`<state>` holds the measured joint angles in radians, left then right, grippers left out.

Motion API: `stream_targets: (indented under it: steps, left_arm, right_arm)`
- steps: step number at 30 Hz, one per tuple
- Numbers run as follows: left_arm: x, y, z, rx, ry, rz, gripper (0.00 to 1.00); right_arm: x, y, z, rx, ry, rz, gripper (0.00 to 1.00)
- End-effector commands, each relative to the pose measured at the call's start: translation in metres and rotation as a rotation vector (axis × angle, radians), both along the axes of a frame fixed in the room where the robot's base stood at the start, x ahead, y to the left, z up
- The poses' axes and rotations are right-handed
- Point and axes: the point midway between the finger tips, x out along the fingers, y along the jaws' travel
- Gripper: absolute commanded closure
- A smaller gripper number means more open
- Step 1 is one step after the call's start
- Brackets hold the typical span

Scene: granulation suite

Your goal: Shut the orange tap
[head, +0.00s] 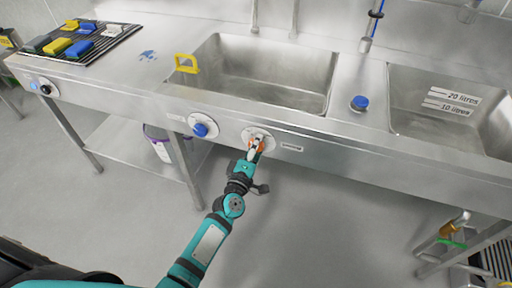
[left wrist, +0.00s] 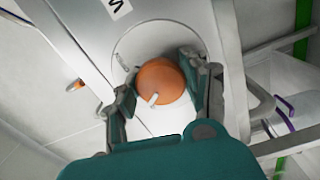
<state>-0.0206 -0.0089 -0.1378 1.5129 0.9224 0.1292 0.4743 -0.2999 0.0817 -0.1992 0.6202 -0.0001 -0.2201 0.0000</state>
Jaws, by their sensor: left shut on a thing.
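The orange tap (left wrist: 160,80) is a round knob on a pale round plate, on the front panel of the steel sink unit. In the head view only a little of the tap (head: 261,146) shows past the fingers. My left gripper (head: 256,150) reaches it from below. In the left wrist view the fingers of my left gripper (left wrist: 158,90) are on both sides of the knob, closed on it. A white pointer on the knob faces the lower edge of that view. My right gripper is not in view.
A blue knob (head: 200,129) is left of the orange tap on the same panel. Above are two sink basins, a yellow frame-shaped thing (head: 187,63) on the rim and a blue cap (head: 359,103). A bucket (head: 160,146) stands on the shelf below. The floor in front is clear.

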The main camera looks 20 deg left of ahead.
Motion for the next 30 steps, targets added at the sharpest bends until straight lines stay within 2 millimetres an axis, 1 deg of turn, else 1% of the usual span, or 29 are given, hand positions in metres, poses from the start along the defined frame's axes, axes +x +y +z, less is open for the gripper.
stream_targets:
  steps: [3, 10, 27, 28, 30]
  left_arm:
    - [0.0001, 0.0009, 0.0000, -0.068, 0.001, 0.002, 0.86]
    - [0.0001, 0.0012, 0.0005, -0.153, 0.004, 0.003, 0.86]
    - [0.0000, 0.0013, 0.0007, -0.184, 0.005, 0.003, 0.86]
    - [0.0000, 0.0013, 0.0007, -0.184, 0.005, 0.003, 0.53]
    - [0.0000, 0.0012, 0.0006, -0.184, 0.005, 0.003, 0.44]
  right_arm:
    - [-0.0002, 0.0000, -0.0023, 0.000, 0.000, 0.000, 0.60]
    - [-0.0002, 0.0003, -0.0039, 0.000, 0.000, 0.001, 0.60]
    - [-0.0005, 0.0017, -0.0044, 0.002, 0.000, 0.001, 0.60]
    - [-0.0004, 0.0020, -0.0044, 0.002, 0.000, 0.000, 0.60]
    - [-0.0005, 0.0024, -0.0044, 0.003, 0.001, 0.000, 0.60]
